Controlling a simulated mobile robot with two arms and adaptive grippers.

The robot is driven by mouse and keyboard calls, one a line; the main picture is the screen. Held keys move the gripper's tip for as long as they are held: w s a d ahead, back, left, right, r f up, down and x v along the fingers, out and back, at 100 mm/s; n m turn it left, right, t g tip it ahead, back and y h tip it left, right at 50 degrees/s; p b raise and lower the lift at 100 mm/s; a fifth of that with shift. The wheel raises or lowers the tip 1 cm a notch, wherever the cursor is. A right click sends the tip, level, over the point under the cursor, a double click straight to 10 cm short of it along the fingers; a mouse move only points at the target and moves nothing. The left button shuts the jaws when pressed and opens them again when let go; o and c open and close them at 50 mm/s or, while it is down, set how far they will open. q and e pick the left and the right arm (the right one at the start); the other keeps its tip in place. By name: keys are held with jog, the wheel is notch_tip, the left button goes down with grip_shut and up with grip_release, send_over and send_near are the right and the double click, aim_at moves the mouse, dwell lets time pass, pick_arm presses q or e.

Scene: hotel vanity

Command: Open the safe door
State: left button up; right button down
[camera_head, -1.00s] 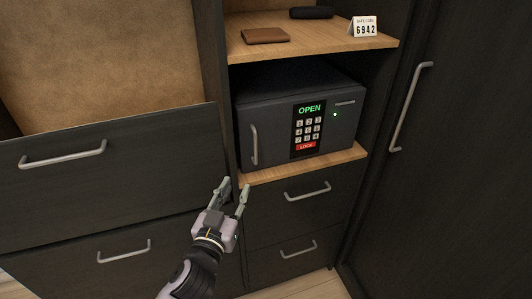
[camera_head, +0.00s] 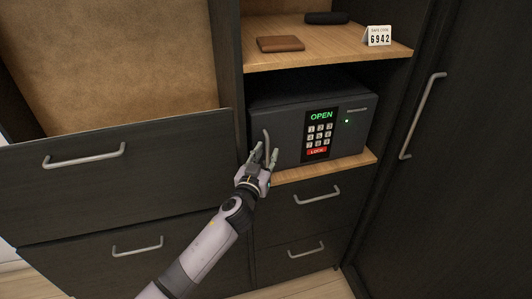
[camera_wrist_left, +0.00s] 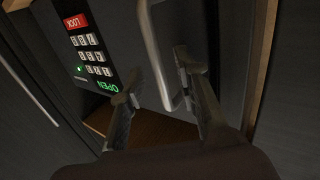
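The dark grey safe (camera_head: 285,121) sits on a wooden shelf in the cabinet. Its door looks shut, and its display (camera_head: 321,115) reads OPEN in green above a keypad (camera_head: 319,134) and a red LOCK key. A vertical metal handle (camera_head: 267,146) is on the left of the door. My left gripper (camera_head: 262,153) is open at the lower part of the handle. In the left wrist view the handle (camera_wrist_left: 158,50) runs down between the two spread fingers (camera_wrist_left: 157,80); I cannot tell whether they touch it. My right gripper is not in view.
The shelf above (camera_head: 335,46) holds a brown wallet (camera_head: 281,44), a dark case (camera_head: 326,18) and a card reading 6942 (camera_head: 378,36). Drawers with bar handles (camera_head: 318,195) lie below and left. The cabinet's upright panel (camera_head: 227,80) stands close left of the safe.

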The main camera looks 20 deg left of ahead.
pick_arm(q)
jog(key=shift+w, duration=0.1)
jog(key=shift+c, duration=0.2)
grip_shut()
dwell(0.7)
